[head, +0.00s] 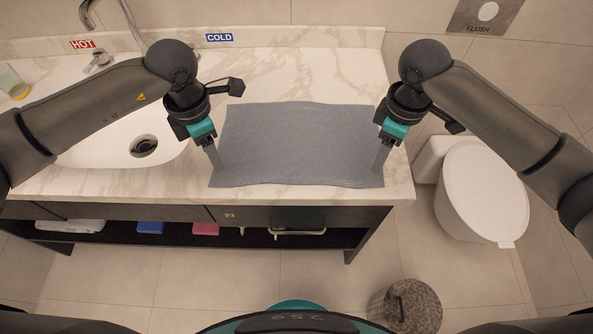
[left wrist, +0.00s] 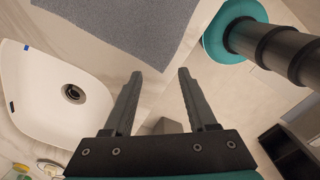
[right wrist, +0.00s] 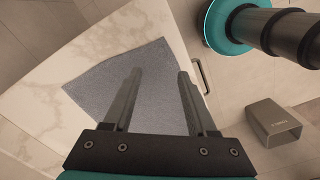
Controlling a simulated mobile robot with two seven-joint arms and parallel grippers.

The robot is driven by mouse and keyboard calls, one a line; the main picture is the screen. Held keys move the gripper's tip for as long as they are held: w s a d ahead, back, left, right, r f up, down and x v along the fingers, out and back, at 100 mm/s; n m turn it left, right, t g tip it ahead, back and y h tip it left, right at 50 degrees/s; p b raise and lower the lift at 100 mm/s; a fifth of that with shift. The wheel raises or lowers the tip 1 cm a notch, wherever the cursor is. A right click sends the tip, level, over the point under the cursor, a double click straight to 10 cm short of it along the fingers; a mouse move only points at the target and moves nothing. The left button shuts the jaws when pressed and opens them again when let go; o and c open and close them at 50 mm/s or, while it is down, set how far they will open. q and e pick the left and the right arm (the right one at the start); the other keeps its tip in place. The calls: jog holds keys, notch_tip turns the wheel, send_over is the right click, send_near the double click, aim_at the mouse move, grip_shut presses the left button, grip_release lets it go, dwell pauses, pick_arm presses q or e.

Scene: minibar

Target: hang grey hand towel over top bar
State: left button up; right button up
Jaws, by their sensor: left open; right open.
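The grey hand towel (head: 300,145) lies spread flat on the marble counter, near its front edge. My left gripper (head: 215,160) is open above the towel's left edge. In the left wrist view the towel (left wrist: 125,25) lies beyond its empty fingers (left wrist: 160,74). My right gripper (head: 381,158) is open over the towel's right edge. In the right wrist view the towel (right wrist: 150,85) shows behind and between its empty fingers (right wrist: 160,74). A pale bar (head: 297,233) shows below the counter front; it also shows in the right wrist view (right wrist: 201,76). I cannot tell whether it is the top bar.
The sink (head: 95,155) is left of the towel, with a tap behind it. A toilet (head: 483,190) stands to the right of the counter. A low shelf under the counter holds a blue item (head: 150,227) and a pink item (head: 205,229). A speckled bin (head: 415,300) stands on the floor.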

pick_arm(q)
jog(key=f, duration=0.6)
jog(key=shift+s, duration=0.3)
pick_arm(e)
send_over(373, 182)
notch_tip(373, 182, down, 6)
jog(key=shift+a+f, duration=0.1)
pick_arm(q)
jog(key=shift+f, duration=0.65)
pick_arm(e)
jog(key=shift+f, duration=0.6)
pick_arm(q)
jog(key=shift+f, duration=0.2)
pick_arm(e)
jog(key=shift+f, duration=0.25)
pick_arm(q)
jog(key=shift+c, duration=0.3)
pick_arm(e)
jog(key=shift+c, duration=0.3)
pick_arm(q)
grip_shut()
pick_arm(e)
grip_shut()
jog(key=shift+f, duration=0.1)
